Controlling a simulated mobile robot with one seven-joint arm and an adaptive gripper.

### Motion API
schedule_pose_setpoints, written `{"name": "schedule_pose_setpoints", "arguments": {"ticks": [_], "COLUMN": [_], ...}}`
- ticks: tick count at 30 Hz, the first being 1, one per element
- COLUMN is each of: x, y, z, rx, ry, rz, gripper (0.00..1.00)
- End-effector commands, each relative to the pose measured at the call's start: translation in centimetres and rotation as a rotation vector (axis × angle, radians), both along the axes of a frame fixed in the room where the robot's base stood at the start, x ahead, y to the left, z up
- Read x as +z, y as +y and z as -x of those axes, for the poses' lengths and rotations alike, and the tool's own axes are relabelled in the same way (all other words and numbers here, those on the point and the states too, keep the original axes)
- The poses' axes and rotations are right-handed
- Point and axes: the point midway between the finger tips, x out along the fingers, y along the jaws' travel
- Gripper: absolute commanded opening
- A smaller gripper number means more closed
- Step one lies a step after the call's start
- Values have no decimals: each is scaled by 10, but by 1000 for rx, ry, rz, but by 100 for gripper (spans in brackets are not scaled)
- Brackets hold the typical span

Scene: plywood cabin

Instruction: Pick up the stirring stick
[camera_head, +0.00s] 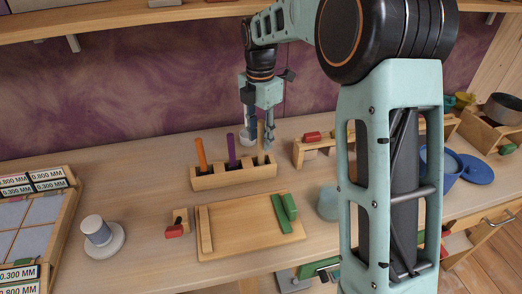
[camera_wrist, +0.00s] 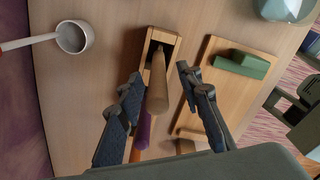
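A plain wooden stick (camera_head: 261,157), which looks like the stirring stick, stands in the right end of a wooden holder (camera_head: 236,180). It also shows in the wrist view (camera_wrist: 157,82), with its upper end toward the camera. A purple stick (camera_head: 231,150) and an orange stick (camera_head: 201,154) stand in the same holder to its left. My gripper (camera_head: 257,139) points down over the holder's right end. In the wrist view my gripper (camera_wrist: 159,73) is open, with one finger on each side of the wooden stick and gaps visible on both sides.
A wooden tray (camera_head: 240,240) with green blocks (camera_head: 285,210) lies in front of the holder. A white long-handled cup (camera_wrist: 74,37) is behind it. A wooden rack (camera_head: 298,153) stands to the right. A shelf (camera_head: 150,15) runs above.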

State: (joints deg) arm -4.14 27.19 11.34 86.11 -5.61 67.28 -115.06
Motion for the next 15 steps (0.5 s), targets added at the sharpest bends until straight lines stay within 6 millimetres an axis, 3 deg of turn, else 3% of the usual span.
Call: {"name": "schedule_pose_setpoints", "arguments": {"ticks": [6, 15], "x": [-31, -35], "y": [-2, -2], "z": [-2, -3], "rx": [1, -1], "ry": [2, -1], "rz": [1, -1], "gripper": [33, 33]}}
